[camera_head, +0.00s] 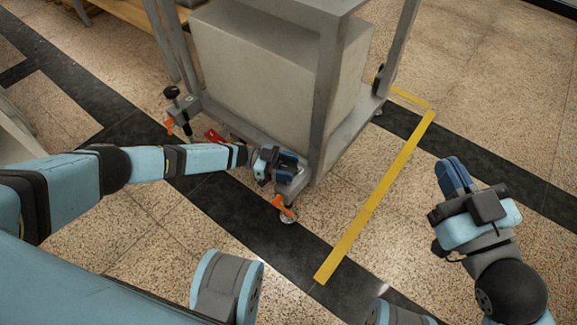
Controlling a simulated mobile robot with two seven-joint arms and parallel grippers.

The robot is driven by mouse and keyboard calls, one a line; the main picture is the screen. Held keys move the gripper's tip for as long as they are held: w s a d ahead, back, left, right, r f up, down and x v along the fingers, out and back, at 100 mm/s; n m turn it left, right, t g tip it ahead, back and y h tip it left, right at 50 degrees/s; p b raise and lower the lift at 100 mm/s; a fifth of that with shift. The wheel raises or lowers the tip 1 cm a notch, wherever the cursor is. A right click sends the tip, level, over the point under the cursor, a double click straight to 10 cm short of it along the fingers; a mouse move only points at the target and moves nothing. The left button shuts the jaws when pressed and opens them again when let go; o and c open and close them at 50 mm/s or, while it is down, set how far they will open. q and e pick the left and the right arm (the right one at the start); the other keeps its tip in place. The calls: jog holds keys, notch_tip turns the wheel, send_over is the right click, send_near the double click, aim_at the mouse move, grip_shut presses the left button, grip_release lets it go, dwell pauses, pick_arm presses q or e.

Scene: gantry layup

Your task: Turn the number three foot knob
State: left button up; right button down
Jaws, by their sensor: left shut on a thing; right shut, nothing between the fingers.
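The steel cart frame (322,110) stands on feet with black knobs at its corners. One black knob (172,92) shows at the left corner and another (379,76) at the far right corner. My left gripper (288,167) is at the near corner, above the caster (287,215) with its orange lever (282,205). It is shut on the foot knob there, which the fingers hide almost fully. I cannot read a number on any foot. My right gripper (453,176) is shut and empty, off to the right over the floor, away from the cart.
A large grey box (265,75) fills the cart's lower shelf. A red part (214,136) is at the cart's base, behind my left forearm. A second orange lever (170,127) is at the left corner. Yellow tape (375,200) marks the floor on the right, where there is free room.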

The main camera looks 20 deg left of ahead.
pick_arm(q)
jog(key=shift+m+g, duration=0.6)
jog(key=shift+g, duration=0.3)
jog(key=o, duration=0.9)
jog(key=shift+o, duration=0.2)
jog(key=a, duration=1.4)
jog(key=shift+w, duration=0.45)
jog(key=shift+d, duration=0.1)
